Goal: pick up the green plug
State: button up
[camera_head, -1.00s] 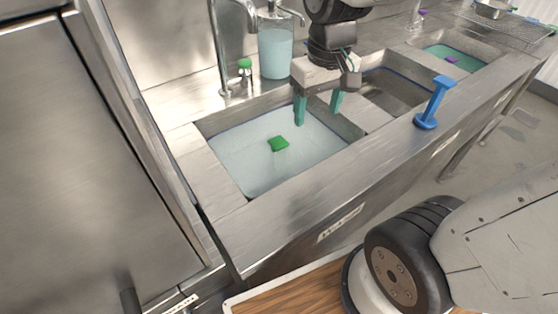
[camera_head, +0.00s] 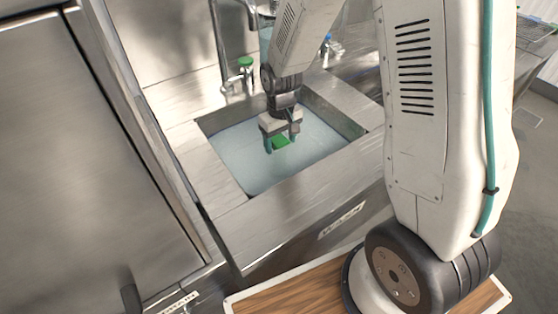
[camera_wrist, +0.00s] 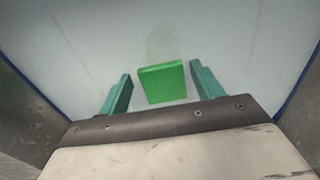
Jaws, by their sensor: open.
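My gripper (camera_head: 281,143) points down into the sink at the plug. In the wrist view my gripper (camera_wrist: 158,85) is open, with a gap on both sides of the plug. The fingers do not visibly touch it. Its exact height over the plug is hard to tell.
A tap (camera_head: 222,50) stands behind the sink, with a green-topped fitting (camera_head: 245,63) beside it. The front counter rim (camera_head: 300,172) is clear. My arm hides much of the right side.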

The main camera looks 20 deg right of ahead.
aim_at(279, 152)
jog(key=f, duration=0.4)
jog(key=shift+a+f, duration=0.2)
jog(key=shift+f, duration=0.2)
jog(key=c, duration=1.2)
jog(key=shift+o, duration=0.2)
jog(key=shift+r, duration=0.1)
